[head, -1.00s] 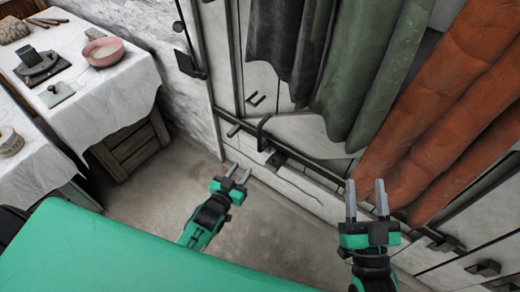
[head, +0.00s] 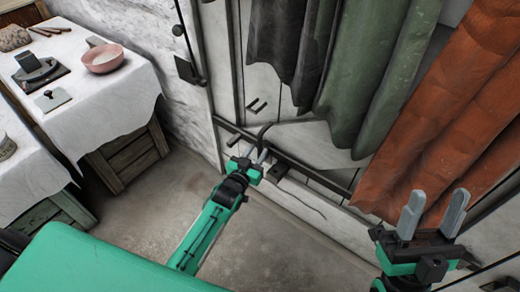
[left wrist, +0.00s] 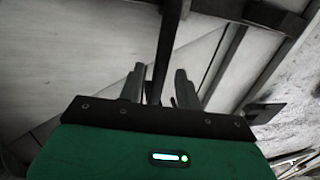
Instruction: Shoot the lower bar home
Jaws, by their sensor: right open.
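The lower bar (head: 318,177) is a dark rod running slantwise low across the pale door panel in the head view. A dark bent handle (head: 262,131) rises from it near its left end. My left gripper (head: 256,157) is at this handle. In the left wrist view, the left gripper (left wrist: 158,84) has its fingers apart, with a dark upright rod (left wrist: 165,40), apparently the handle, between them. I cannot tell whether either finger touches it. My right gripper (head: 435,203) is open and empty, in front of the orange curtain.
Grey and green curtains (head: 363,90) and an orange curtain (head: 430,120) hang over the door. A white-covered table (head: 125,95) with a pink bowl (head: 103,58) stands at the left. The concrete floor (head: 150,220) between is clear.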

